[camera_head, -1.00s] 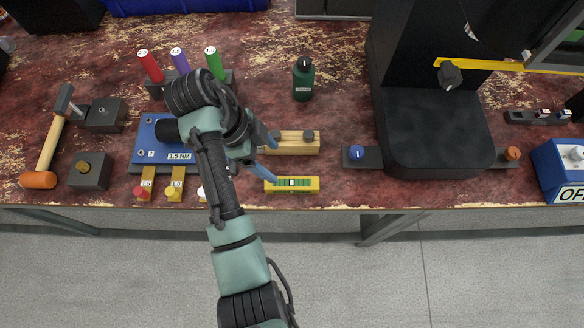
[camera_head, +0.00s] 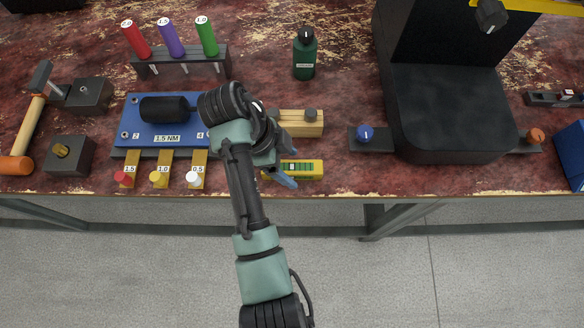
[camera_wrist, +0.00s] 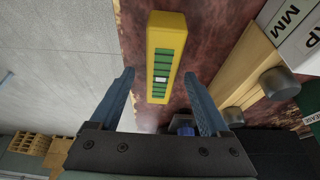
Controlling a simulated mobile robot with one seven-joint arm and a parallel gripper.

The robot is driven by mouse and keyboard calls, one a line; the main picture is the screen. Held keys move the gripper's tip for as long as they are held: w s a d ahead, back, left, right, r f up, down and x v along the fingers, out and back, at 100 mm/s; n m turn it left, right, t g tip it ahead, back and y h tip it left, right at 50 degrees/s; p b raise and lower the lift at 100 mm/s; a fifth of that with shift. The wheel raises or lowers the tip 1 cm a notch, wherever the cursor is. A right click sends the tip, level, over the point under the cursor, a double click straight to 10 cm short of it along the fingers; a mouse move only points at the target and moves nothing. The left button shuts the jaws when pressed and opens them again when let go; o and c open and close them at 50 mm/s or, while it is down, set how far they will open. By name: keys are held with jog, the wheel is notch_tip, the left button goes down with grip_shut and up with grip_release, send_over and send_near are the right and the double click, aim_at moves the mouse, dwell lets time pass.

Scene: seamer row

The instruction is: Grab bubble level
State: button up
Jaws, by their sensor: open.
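The bubble level is a yellow bar with a green marked window, lying near the table's front edge in the head view (camera_head: 308,169). In the wrist view the bubble level (camera_wrist: 165,40) stands upright in the picture, ahead of and between the finger lines.
A wooden block with a dark knob (camera_head: 300,123) lies just behind the level. A blue torque board (camera_head: 128,128) and a black machine base (camera_head: 445,115) stand to the left and right. A green bottle (camera_head: 304,55) is farther back. The table's front edge is close.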

jog(key=shift+x, duration=0.85)
grip_shut()
